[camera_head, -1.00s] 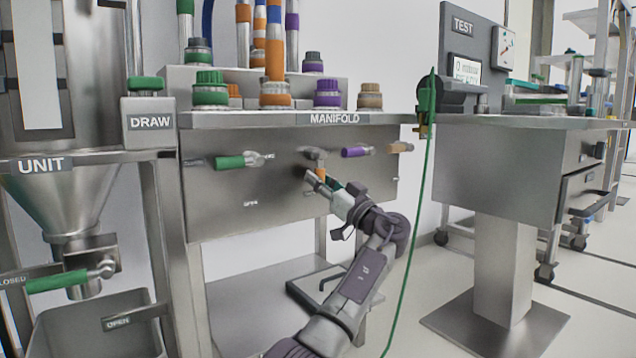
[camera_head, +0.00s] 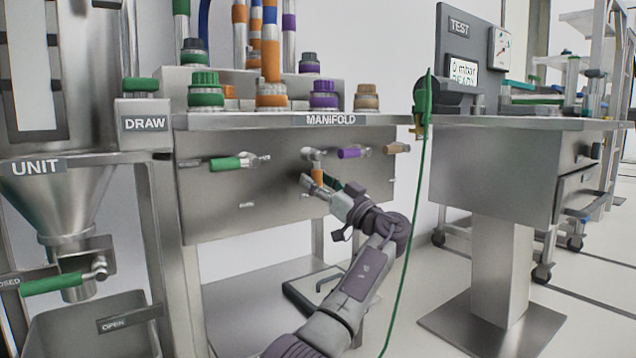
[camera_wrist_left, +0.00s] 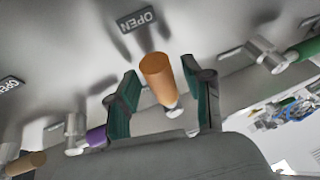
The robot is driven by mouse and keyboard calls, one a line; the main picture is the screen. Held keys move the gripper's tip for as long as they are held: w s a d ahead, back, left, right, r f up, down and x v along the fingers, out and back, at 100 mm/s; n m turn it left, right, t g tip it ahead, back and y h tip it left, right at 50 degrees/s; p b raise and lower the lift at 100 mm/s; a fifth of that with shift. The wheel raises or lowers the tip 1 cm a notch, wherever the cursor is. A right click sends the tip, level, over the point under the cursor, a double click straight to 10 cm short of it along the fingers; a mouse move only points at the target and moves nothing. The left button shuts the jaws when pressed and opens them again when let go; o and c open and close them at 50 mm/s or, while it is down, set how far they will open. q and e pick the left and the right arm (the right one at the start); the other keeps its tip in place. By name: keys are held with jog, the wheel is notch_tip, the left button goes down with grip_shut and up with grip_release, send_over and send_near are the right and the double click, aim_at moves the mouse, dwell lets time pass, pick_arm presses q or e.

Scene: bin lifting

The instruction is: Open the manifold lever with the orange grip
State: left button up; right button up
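The manifold lever with the orange grip (camera_head: 317,176) is on the grey manifold front panel (camera_head: 225,205). The orange grip points downward from its pivot in the head view. My left gripper (camera_head: 322,187) is at the grip, with its fingers partly hiding one another. In the left wrist view the orange grip (camera_wrist_left: 158,78) stands between the two green-padded fingers of my left gripper (camera_wrist_left: 160,72). The fingers are open, with a clear gap on the right and a narrower one on the left. My right gripper is not in view.
A green-gripped lever (camera_head: 232,162) is to the left; purple (camera_head: 351,152) and brown (camera_head: 393,148) levers are to the right. A green cable (camera_head: 409,215) hangs right of my arm. An OPEN label (camera_wrist_left: 137,19) shows beyond the orange grip.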

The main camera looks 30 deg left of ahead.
pick_arm(q)
jog(key=v, duration=1.2)
